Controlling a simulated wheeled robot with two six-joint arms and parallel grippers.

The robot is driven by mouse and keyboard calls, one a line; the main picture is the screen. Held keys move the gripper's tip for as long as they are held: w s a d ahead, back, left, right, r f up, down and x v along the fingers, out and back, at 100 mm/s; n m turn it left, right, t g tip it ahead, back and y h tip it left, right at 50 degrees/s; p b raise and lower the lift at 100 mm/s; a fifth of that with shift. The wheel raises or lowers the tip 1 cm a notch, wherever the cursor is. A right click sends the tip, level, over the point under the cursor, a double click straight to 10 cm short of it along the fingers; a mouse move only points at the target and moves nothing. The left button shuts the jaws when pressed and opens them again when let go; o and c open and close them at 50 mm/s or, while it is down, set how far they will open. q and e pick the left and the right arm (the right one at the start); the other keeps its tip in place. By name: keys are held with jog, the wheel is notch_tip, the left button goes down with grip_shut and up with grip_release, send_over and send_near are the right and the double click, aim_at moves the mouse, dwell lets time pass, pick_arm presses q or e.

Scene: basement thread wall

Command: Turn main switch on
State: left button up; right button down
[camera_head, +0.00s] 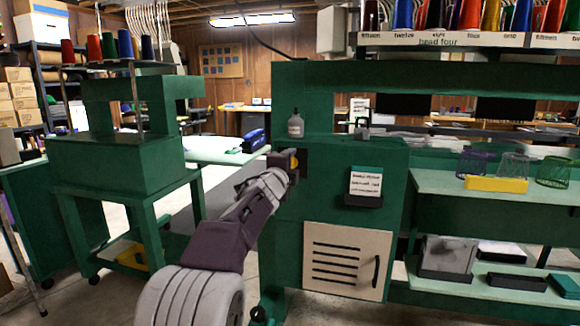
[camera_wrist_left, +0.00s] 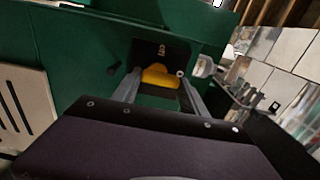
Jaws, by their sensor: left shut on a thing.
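The main switch shows as a yellow handle (camera_wrist_left: 157,76) on a black plate (camera_wrist_left: 150,50) set in the green machine's side. In the head view, the yellow handle (camera_head: 294,161) is partly hidden by my left gripper (camera_head: 284,164), which reaches it from the left. In the left wrist view, the fingers of my left gripper (camera_wrist_left: 160,80) are on both sides of the yellow handle and shut on it. Small lettering or a mark on the plate is too small to read. My right gripper is not in view.
A green shelf with cups and a yellow tray (camera_head: 496,184) is at right. Another green machine (camera_head: 115,165) stands left.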

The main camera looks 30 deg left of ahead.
pick_arm(q)
jog(key=shift+f, duration=0.1)
dwell(0.4)
jog(key=o, duration=1.4)
jog(key=shift+s, duration=0.1)
jog(key=v, duration=0.9)
